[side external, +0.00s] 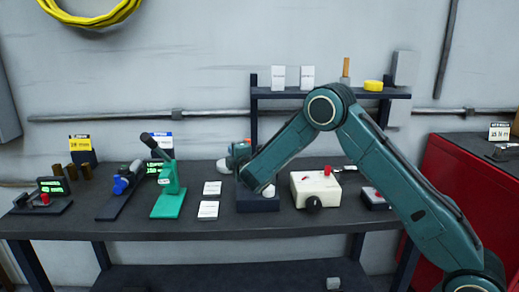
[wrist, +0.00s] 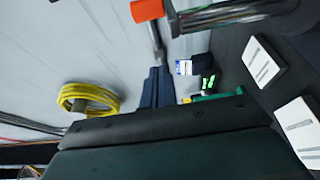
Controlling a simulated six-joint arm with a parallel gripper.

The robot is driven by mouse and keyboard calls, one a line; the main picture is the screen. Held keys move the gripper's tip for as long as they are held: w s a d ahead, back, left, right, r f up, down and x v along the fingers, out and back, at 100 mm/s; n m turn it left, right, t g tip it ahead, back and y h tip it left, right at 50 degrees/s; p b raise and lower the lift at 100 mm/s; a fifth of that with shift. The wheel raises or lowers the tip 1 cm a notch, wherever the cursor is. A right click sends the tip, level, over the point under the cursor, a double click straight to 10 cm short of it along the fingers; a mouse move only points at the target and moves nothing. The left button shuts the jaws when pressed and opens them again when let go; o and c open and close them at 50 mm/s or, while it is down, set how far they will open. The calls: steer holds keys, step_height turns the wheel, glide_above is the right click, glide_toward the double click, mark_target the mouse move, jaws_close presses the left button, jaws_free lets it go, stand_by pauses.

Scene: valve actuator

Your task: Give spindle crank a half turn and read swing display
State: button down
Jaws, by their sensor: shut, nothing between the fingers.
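My gripper (side external: 224,166) is at the end of the teal arm, low over the middle of the bench and beside a dark base block (side external: 258,204). It is shut and empty. My arm covers much of what stands on that block, so I cannot tell where the spindle crank is. An orange-tipped grey rod (wrist: 147,10) shows at the top of the wrist view. A display with green digits (side external: 155,167) stands behind the green lever stand (side external: 168,190); it also shows in the wrist view (wrist: 208,82). Another green-lit display (side external: 52,186) is at far left. Neither is legible.
Two white cards (side external: 212,188) (side external: 208,210) lie left of the dark block. A white box (side external: 315,189) with red and black knobs stands right of it. A blue-knobbed device (side external: 123,184) is further left. The rear shelf (side external: 300,93) and red cabinet (side external: 470,180) bound the space.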

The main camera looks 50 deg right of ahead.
steer(key=v, duration=0.2)
steer(key=a+v, duration=0.1)
steer(key=v, duration=0.1)
steer(key=shift+s+a, duration=0.1)
steer(key=shift+s, duration=0.05)
steer(key=shift+r, duration=0.1)
steer(key=s+d+r+m+g+y, duration=0.1)
steer(key=s+r+m+g, duration=0.3)
steer(key=s, duration=0.3)
steer(key=s+d+r+m+g, duration=0.2)
steer(key=s+r+m, duration=0.3)
steer(key=s+m, duration=0.15)
steer(key=s+a+m+g+y, duration=0.1)
steer(key=s+a, duration=0.4)
steer(key=s, duration=1)
steer(key=s+a+f+m+g+y, duration=0.1)
steer(key=s+a+g+y, duration=0.2)
steer(key=s, duration=1.2)
steer(key=a+y, duration=0.1)
steer(key=y, duration=0.1)
steer(key=shift+s+a+f+g+y, duration=0.2)
steer(key=shift+a+f+g+y, duration=0.1)
steer(key=shift+a+g, duration=0.1)
